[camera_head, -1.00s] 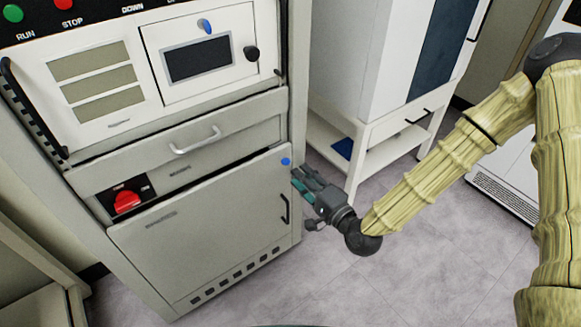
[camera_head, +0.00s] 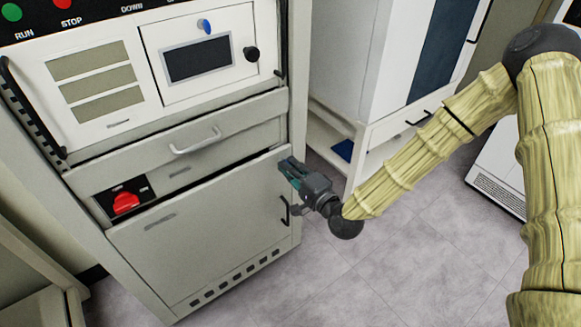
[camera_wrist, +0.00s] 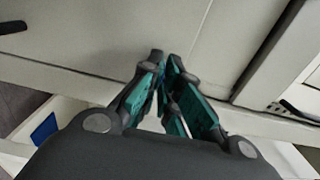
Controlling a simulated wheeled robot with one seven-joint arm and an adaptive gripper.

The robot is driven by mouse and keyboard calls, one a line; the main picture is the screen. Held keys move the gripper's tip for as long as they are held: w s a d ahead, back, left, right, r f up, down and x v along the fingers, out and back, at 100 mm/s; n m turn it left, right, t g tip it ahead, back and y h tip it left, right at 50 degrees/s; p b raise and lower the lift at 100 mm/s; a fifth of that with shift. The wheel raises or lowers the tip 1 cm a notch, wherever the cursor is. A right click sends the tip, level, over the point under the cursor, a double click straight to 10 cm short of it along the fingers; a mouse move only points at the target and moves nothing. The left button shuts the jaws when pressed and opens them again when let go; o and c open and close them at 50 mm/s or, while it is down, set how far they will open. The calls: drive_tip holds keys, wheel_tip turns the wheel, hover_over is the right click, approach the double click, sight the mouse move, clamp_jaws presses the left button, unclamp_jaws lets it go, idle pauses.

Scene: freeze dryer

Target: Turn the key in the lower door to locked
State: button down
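The lower door (camera_head: 195,245) of the grey cabinet is shut, with a dark vertical handle (camera_head: 284,211) near its right edge. My gripper (camera_head: 283,165) is at the door's upper right corner, in front of the spot where the blue key showed earlier. The key is hidden in the head view. In the wrist view, my gripper's teal-padded fingers (camera_wrist: 165,57) point at the door (camera_wrist: 100,40) with their tips close together. A dark blue sliver shows between them, perhaps the key. I cannot tell whether the fingers grip it or whether the key has turned.
A red rotary switch (camera_head: 125,202) sits left above the door, below a drawer with a metal handle (camera_head: 196,143). Another blue key (camera_head: 204,26) is in the upper panel beside a black knob (camera_head: 251,54). A white cabinet (camera_head: 345,60) stands to the right; the floor (camera_head: 400,270) is clear.

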idle(0.4)
drive_tip(key=shift+n+p, duration=1.3)
drive_tip(key=shift+n, duration=7.7)
drive_tip(key=c, duration=1.6)
unclamp_jaws()
drive_tip(key=shift+c, duration=0.2)
